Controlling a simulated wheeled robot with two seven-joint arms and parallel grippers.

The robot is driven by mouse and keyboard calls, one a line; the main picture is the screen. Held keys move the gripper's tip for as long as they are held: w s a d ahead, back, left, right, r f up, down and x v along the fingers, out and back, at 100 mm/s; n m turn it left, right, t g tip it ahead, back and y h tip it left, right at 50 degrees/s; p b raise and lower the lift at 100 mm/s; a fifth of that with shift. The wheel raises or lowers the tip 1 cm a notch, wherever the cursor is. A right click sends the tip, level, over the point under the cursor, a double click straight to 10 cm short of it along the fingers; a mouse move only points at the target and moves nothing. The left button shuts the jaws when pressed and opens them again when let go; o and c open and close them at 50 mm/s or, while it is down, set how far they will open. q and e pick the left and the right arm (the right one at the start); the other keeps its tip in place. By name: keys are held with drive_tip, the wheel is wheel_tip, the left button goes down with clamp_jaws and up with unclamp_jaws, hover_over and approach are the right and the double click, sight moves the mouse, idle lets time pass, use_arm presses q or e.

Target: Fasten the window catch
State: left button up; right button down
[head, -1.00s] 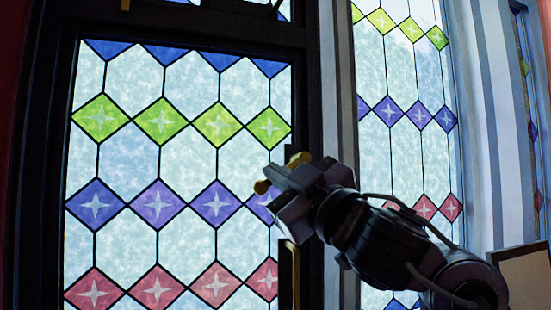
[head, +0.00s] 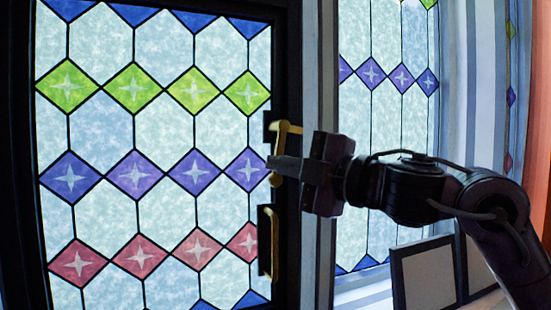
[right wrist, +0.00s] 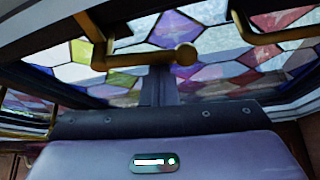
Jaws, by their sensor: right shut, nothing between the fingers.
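The window catch (head: 284,132) is a brass lever on a dark plate at the right edge of the stained-glass window's dark frame. In the head view it runs downward from its top and passes behind my right gripper (head: 272,165). In the right wrist view the catch (right wrist: 130,61) is a bent brass bar ending in a round knob. My right gripper's fingers are shut and empty, pointing left across the lever, close to its lower part. Whether they touch it I cannot tell. They also show in the right wrist view (right wrist: 159,88). My left gripper is out of view.
A fixed brass pull handle (head: 266,243) sits below the catch on the same frame. The stained-glass pane (head: 160,140) fills the left. Another patterned window (head: 385,120) is at the right. Framed boards (head: 425,277) stand at the lower right, below my arm.

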drive_tip(key=shift+w+d, duration=0.15)
drive_tip(key=shift+d, duration=0.25)
drive_tip(key=shift+f, duration=0.1)
idle(0.4)
drive_tip(key=b+v, duration=0.3)
drive_tip(key=v, duration=0.4)
drive_tip(key=shift+s+d+b, duration=0.25)
drive_tip(key=shift+b, duration=0.15)
